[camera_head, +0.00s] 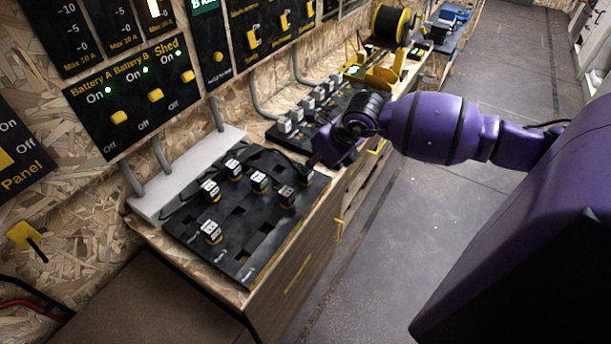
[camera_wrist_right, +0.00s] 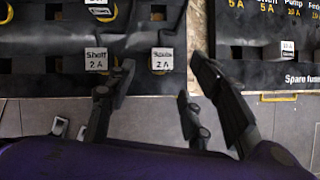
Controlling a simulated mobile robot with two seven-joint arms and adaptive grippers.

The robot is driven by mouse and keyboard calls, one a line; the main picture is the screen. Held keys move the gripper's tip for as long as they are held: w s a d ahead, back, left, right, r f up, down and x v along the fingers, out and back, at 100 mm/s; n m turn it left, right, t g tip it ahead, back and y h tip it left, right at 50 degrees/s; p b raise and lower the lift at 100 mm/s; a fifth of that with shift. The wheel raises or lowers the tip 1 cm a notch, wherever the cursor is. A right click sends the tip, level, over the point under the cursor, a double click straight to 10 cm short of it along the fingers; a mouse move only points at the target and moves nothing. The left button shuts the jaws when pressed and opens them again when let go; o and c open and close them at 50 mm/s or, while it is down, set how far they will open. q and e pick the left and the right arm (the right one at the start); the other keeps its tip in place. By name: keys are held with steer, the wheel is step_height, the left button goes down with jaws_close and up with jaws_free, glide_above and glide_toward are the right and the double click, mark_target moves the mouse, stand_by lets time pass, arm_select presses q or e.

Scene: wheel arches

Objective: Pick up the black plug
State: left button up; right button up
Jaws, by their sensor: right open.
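Several small black plugs with white labels stand on the black fuse board (camera_head: 262,235) on the bench; one of these plugs (camera_head: 211,230) is near the board's front left. In the right wrist view a plug labelled 2 A (camera_wrist_right: 162,59) lies between the fingertips in the picture, with no visible contact. Another plug, labelled Shelf 2 A (camera_wrist_right: 96,60), is just left of the left finger. I cannot tell which plug is meant. My right gripper (camera_head: 312,168) is open and empty at the board's right edge; its fingers are partly hidden in the head view. My left gripper is not in view.
Switch panels (camera_head: 135,95) and grey conduits line the wall at left. The floor (camera_head: 385,240) right of the bench is clear.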

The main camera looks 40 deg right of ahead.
mark_target(306, 178)
steer(key=x, duration=0.7)
steer(key=shift+s+d+f, duration=0.1)
steer(key=shift+s+f, duration=0.1)
jaws_close()
